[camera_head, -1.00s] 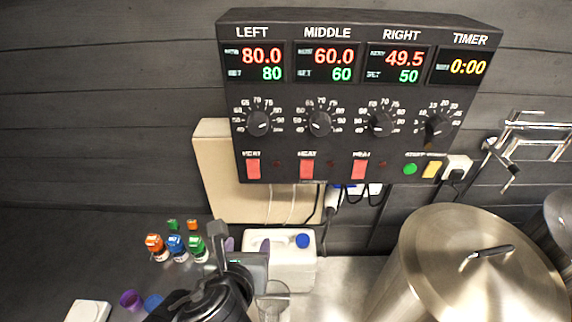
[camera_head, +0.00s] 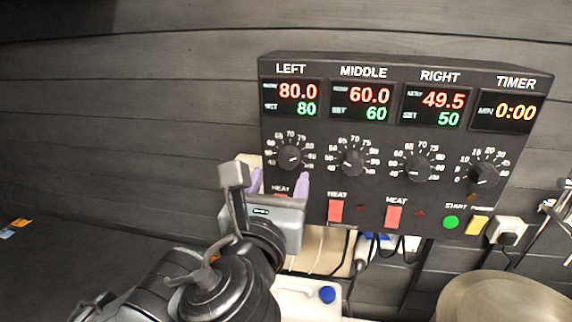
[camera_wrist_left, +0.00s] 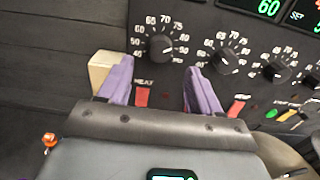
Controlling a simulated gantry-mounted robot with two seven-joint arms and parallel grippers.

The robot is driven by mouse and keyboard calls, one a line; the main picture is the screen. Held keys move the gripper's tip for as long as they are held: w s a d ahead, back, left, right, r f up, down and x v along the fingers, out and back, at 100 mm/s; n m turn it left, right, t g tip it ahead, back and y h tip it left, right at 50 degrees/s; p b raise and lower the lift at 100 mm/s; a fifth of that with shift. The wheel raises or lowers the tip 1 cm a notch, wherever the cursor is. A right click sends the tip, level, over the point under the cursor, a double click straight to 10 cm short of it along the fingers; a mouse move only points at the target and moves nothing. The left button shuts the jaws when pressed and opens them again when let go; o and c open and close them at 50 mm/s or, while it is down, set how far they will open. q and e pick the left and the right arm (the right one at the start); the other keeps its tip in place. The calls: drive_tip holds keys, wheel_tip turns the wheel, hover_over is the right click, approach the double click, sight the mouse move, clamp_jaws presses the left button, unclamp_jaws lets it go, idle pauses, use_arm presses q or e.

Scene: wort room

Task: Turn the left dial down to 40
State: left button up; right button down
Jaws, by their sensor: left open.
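The left dial (camera_head: 289,157) is a black knob with a white scale, under the LEFT display (camera_head: 292,98), which reads 80.0 in red and 80 in green. The dial also shows in the left wrist view (camera_wrist_left: 160,46). My left gripper (camera_head: 279,180) is open, its two purple fingers pointing up at the panel just below the left dial. In the left wrist view its fingertips (camera_wrist_left: 158,75) are spread below the dial, apart from it, with nothing between them. My right gripper is not seen.
The middle dial (camera_head: 352,163), right dial (camera_head: 418,169) and timer dial (camera_head: 484,174) sit in a row to the right. Red switches (camera_head: 335,211) lie below. A white jug (camera_head: 306,297) and a steel pot lid (camera_head: 505,300) are lower down.

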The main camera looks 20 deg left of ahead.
sight(287, 161)
use_arm(q)
drive_tip(key=shift+w+a, duration=0.2)
drive_tip(key=shift+w, duration=0.8)
drive_tip(key=shift+w+a, duration=0.2)
drive_tip(key=shift+w, duration=0.8)
drive_tip(key=shift+w+a, duration=0.2)
drive_tip(key=shift+w, duration=0.8)
drive_tip(key=c, duration=1)
drive_tip(key=shift+c, duration=0.2)
